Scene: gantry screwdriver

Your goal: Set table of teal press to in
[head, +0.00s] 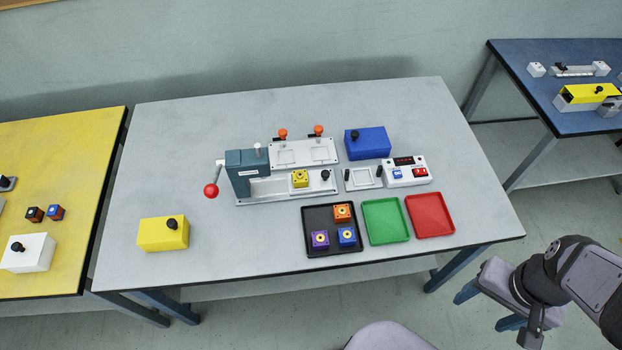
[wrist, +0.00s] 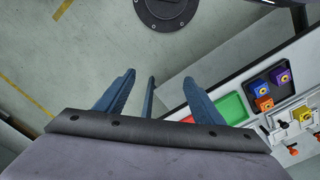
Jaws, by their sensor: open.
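The teal press (head: 246,174) stands at the middle left of the grey table, with a lever ending in a red ball (head: 211,190) on its left. Its sliding table (head: 315,184) lies on a grey base rail to the right of the press head, clear of it. The sliding table carries a yellow block (head: 300,178) and a black knob (head: 326,175) at its right end. My gripper (head: 488,306) is open and empty, off the table's right front corner, far from the press. Its blue fingers also show in the wrist view (wrist: 160,98).
A black tray (head: 312,250) with orange, purple and blue blocks, a green tray (head: 384,238) and a red tray (head: 430,232) lie in front of the press. A blue box (head: 368,143) and a white switch box (head: 412,172) stand right of it. A yellow box (head: 160,234) stands front left.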

